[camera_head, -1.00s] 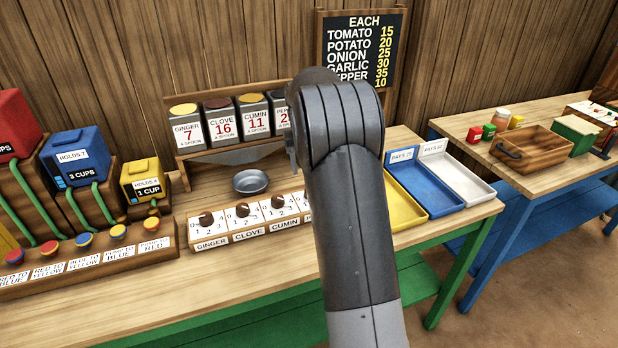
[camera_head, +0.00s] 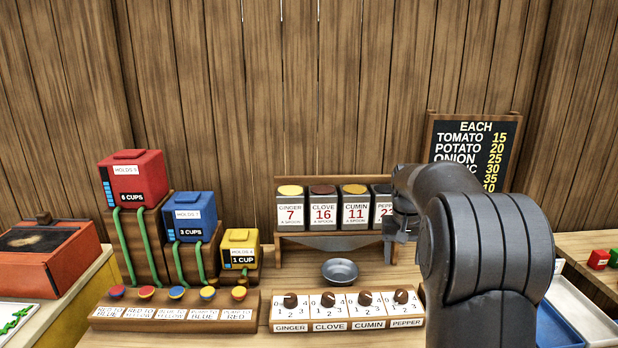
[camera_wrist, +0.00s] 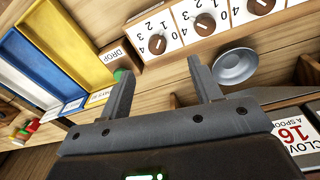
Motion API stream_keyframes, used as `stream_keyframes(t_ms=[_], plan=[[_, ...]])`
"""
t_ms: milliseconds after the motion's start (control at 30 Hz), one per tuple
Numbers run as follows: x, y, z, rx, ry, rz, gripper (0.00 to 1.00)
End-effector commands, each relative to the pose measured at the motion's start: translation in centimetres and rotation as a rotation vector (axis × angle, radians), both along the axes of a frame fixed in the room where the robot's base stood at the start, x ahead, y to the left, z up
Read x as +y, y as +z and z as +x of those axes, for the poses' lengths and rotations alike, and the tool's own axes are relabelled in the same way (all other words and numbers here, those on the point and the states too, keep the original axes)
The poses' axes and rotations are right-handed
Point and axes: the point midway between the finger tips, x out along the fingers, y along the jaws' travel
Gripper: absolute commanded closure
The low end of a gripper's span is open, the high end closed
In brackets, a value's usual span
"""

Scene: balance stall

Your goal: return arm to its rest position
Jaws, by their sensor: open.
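My arm stands at the right of the head view, its dark links covering part of the stall. My gripper (camera_wrist: 158,82) shows in the wrist view with its two fingers apart and nothing between them. In the head view its end (camera_head: 402,228) is partly hidden by the arm, near the pepper tin. In the wrist view the fingers are over the wooden table, beside the row of dials and a small grey bowl (camera_wrist: 236,67). The bowl also shows in the head view (camera_head: 340,271), below the spice rack.
A dial panel (camera_head: 348,325) and spice tins (camera_head: 322,208) stand mid-table. Red (camera_head: 135,180), blue and yellow tanks with buttons stand left. A price board (camera_head: 474,150) is behind my arm. Yellow, blue and white trays lie right. An orange-red box (camera_head: 45,262) sits far left.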

Motion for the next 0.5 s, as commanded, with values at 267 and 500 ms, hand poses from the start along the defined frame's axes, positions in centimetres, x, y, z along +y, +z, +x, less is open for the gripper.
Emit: stream_keyframes(t_ms=[267,500], plan=[[3.3,5.3,-7.6,-0.106,0.041,0.018,0.42],[5.9,7.6,-14.6,-0.192,0.079,0.027,0.42]])
